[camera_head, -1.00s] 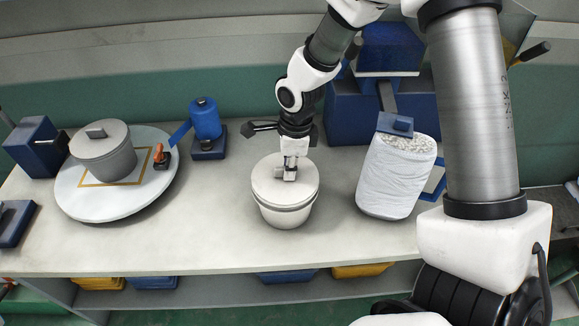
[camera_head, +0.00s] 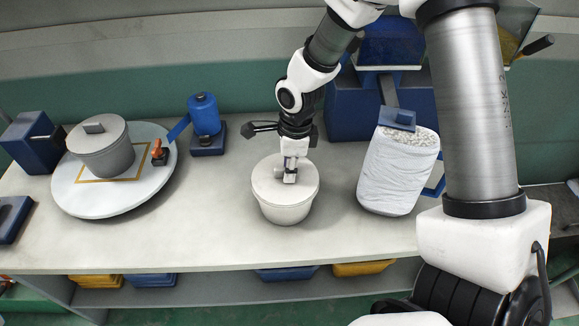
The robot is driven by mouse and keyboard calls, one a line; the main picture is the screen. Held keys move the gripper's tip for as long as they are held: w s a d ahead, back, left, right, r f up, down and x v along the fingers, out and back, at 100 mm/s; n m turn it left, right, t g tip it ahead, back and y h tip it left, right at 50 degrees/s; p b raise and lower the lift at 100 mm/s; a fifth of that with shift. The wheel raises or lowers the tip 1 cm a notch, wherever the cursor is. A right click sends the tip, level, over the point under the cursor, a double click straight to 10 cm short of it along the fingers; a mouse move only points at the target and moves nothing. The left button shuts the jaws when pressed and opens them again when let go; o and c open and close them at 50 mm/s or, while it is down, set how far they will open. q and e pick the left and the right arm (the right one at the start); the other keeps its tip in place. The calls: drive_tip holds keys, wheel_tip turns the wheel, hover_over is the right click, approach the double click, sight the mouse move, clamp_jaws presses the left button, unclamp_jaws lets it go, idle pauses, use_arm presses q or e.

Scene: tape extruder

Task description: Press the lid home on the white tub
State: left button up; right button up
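The white tub (camera_head: 285,213) stands upright on the bench, near the middle of the view. Its round pale lid (camera_head: 266,187) lies level on top, and I see no clear gap between lid and tub rim. My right gripper (camera_head: 290,177) comes down from above onto the middle of the lid, and its fingers look shut on the lid's small handle, which they partly hide. My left gripper is not in view.
A round turntable (camera_head: 75,199) at the left bears a grey lidded pot (camera_head: 108,156). A blue tape dispenser (camera_head: 205,118) stands behind. A white sack of pellets (camera_head: 390,178) with a blue scoop is to the right. The bench (camera_head: 200,235) in front is clear.

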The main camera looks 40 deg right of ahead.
drive_tip(key=shift+r, duration=0.1)
drive_tip(key=r, duration=0.8)
drive_tip(key=d+r, duration=0.1)
drive_tip(key=r, duration=0.3)
drive_tip(key=shift+s, duration=0.25)
drive_tip(key=shift+f, duration=0.15)
